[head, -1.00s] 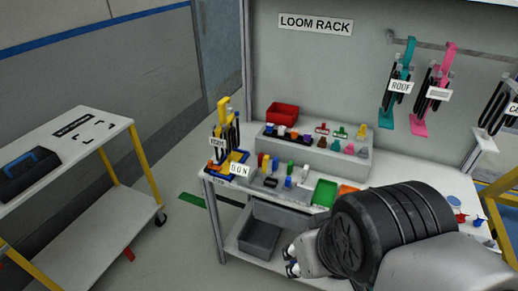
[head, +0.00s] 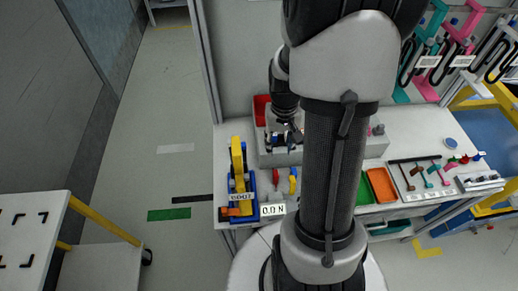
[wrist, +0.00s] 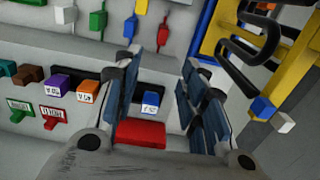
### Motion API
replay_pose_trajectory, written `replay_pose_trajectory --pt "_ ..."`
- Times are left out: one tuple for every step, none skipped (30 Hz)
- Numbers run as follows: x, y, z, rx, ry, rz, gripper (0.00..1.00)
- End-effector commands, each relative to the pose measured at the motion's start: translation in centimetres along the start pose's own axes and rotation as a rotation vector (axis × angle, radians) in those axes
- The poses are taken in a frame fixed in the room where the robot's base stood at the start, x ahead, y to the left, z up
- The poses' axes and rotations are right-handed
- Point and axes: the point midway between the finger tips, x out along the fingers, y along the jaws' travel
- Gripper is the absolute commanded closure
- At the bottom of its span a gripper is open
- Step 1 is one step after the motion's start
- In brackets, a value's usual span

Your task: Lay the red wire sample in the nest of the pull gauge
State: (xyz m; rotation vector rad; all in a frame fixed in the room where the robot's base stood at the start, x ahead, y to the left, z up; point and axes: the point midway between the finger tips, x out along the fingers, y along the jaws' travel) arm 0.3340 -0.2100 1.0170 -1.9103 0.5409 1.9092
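A small red piece (head: 275,178), apparently the red wire sample, lies on the bench right of the gauge. A red piece also shows in the wrist view (wrist: 163,32), beyond my fingertips. My gripper (wrist: 160,78) is open, with nothing held between its fingers. In the head view my gripper (head: 285,142) hangs over the stepped shelf. The gauge's nest is not clear.
A red bin (wrist: 140,134) stands behind the shelf's coloured connectors. A yellow piece (head: 292,180) lies beside the red one. An orange tray (head: 381,185) is to the right. My arm hides the bench middle. A white cart (head: 30,240) stands at left, across open floor.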

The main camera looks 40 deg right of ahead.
Motion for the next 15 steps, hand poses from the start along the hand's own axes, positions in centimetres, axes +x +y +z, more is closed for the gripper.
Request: replay_pose_trajectory --pt "1.1 0.0 0.1 0.001 -0.006 0.000 0.62" --pt "1.7 0.0 0.1 0.001 -0.006 0.000 0.62" --pt "2.6 0.0 0.2 0.000 -0.006 0.000 0.62" --pt "3.3 0.0 0.2 0.000 -0.007 0.000 0.62" --pt "4.0 0.0 0.2 0.000 -0.007 0.000 0.62" --pt "4.9 0.0 0.2 -0.001 -0.007 0.000 0.62" --pt "5.6 -0.1 0.2 -0.001 -0.007 0.000 0.62" --pt "6.2 -0.1 0.2 -0.001 -0.006 0.000 0.62" --pt "7.2 -0.1 0.2 -0.001 -0.007 0.000 0.62" --pt "7.8 -0.1 0.2 -0.001 -0.006 0.000 0.62" --pt "8.4 -0.1 0.2 -0.001 -0.006 0.000 0.62" --pt "9.2 -0.1 0.2 -0.001 -0.006 0.000 0.62" --pt "9.7 -0.1 0.2 -0.001 -0.005 0.000 0.62" --pt "10.1 -0.1 0.2 -0.001 -0.005 0.000 0.62" --pt "10.7 -0.1 0.2 -0.001 -0.004 0.000 0.62"
